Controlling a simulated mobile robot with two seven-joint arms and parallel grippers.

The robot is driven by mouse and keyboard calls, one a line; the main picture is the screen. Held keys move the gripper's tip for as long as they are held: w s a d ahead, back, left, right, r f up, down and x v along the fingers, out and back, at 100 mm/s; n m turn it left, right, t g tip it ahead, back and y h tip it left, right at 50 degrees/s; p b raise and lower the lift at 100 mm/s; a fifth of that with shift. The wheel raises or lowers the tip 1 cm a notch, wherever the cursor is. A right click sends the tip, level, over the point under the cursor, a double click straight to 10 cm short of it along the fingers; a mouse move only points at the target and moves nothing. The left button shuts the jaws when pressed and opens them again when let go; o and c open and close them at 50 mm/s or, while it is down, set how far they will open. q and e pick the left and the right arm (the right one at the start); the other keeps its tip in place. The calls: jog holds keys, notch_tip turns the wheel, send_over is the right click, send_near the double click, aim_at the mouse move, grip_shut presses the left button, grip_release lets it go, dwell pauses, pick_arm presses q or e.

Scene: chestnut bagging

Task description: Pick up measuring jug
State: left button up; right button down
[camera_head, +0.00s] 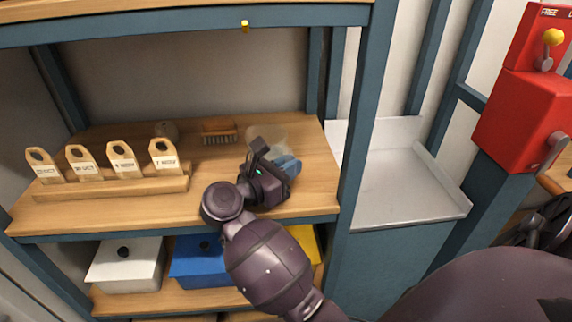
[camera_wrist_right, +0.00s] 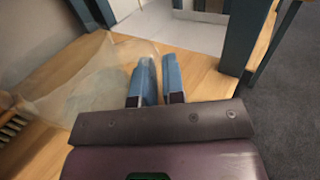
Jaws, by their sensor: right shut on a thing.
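The measuring jug (camera_head: 266,136) is clear and see-through, on the wooden shelf near its right end. In the right wrist view the jug (camera_wrist_right: 88,82) shows as a faint, transparent shape left of the fingers. My right gripper (camera_head: 288,165) is at the jug's near right side. In the wrist view its two blue fingers (camera_wrist_right: 157,82) are close together with a narrow gap, shut on part of the jug. The held part is hard to make out. I cannot tell whether the jug's base touches the shelf. My left gripper is not in view.
A brush (camera_head: 219,130) and a small round brown thing (camera_head: 166,131) stand at the shelf's back. A wooden rack (camera_head: 115,190) holds several labelled tags. A blue post (camera_head: 360,120) stands right of the shelf, with a grey tray (camera_head: 400,190) beyond. Boxes sit below.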

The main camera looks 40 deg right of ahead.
jog(key=shift+r+p, duration=0.6)
jog(key=shift+r, duration=4.2)
